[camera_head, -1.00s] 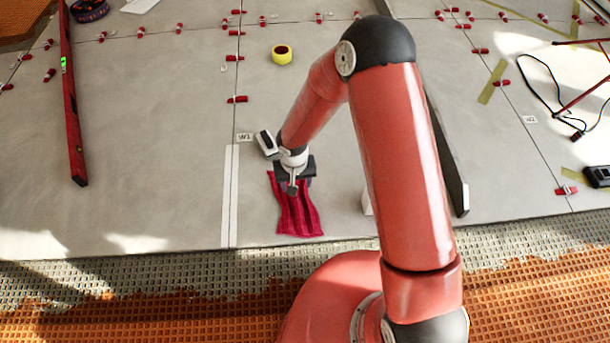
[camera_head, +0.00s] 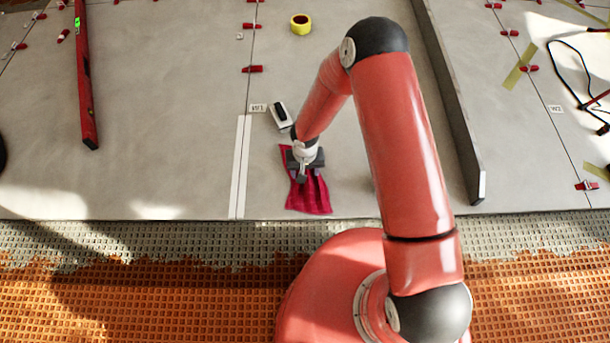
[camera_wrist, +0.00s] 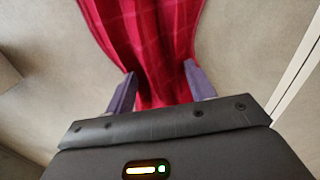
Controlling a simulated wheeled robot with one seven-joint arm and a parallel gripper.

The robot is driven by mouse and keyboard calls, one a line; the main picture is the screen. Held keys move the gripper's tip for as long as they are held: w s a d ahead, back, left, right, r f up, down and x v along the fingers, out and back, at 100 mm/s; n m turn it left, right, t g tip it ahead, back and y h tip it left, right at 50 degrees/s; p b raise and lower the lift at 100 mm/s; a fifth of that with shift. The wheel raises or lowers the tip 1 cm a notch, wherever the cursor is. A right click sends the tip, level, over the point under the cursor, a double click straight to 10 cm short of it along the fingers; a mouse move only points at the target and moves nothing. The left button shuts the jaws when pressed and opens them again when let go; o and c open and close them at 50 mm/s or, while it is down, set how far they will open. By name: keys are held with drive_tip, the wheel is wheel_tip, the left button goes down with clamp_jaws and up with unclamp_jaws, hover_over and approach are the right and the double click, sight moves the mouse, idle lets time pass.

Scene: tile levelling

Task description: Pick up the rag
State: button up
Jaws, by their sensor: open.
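The rag (camera_head: 309,195) is a crumpled dark red cloth lying on the grey tile near the tile's front edge. My gripper (camera_head: 304,174) is over the rag's upper part in the head view. In the wrist view the rag (camera_wrist: 150,45) runs from the top of the picture down between the two fingers. My gripper (camera_wrist: 158,88) is open there, with one purple-grey finger on each side of the cloth. I cannot tell whether the fingertips touch the rag or the tile.
A red spirit level (camera_head: 84,85) lies on the left. A white strip (camera_head: 240,165) lies left of the rag. A yellow tape roll (camera_head: 300,24) sits farther back. A long grey bar (camera_head: 450,100) lies to the right. Red clips (camera_head: 252,69) dot the tile joints.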

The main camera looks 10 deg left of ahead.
clamp_jaws()
